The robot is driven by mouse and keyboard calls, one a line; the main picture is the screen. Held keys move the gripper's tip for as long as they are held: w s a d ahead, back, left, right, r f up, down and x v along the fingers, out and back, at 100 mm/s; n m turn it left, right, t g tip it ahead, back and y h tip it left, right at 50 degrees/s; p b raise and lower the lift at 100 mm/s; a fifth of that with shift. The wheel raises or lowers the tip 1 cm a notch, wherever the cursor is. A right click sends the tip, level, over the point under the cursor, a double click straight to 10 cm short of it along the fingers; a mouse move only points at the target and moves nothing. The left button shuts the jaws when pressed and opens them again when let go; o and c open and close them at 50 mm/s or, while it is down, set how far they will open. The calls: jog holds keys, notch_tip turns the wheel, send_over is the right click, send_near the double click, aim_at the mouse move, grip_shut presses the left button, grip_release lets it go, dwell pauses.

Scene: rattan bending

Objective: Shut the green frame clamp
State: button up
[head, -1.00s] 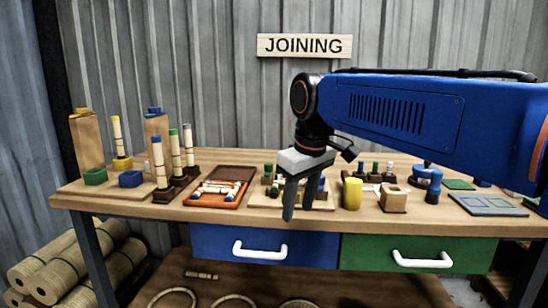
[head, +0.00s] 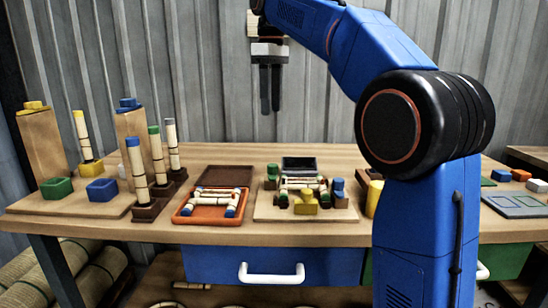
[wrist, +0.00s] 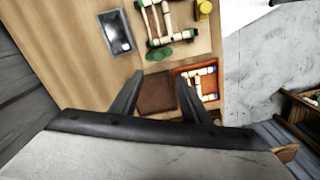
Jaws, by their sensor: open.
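The frame board (head: 262,212) lies on the middle of the bench and holds a pale rattan frame (head: 300,184) among small clamps. Green clamp parts (head: 272,171) stand at its left side; whether that clamp is open or shut I cannot tell. Green parts also show in the wrist view (wrist: 156,56), at the board's lower edge. A yellow clamp (head: 305,202) is at the front and a blue one (head: 338,186) at the right. My gripper (head: 270,108) is open and empty, pointing down high above the bench, apart from the board.
An orange tray (head: 208,219) with rattan pieces and a brown lid lies left of the board. A dark shallow tray (head: 300,163) sits behind it. Upright rattan posts and tall wooden blocks (head: 133,138) stand further left.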

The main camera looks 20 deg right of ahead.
aim_at(271, 165)
jog(key=f, duration=1.7)
jog(key=shift+w+f, duration=0.1)
jog(key=shift+w, duration=0.2)
jog(key=c, duration=1.1)
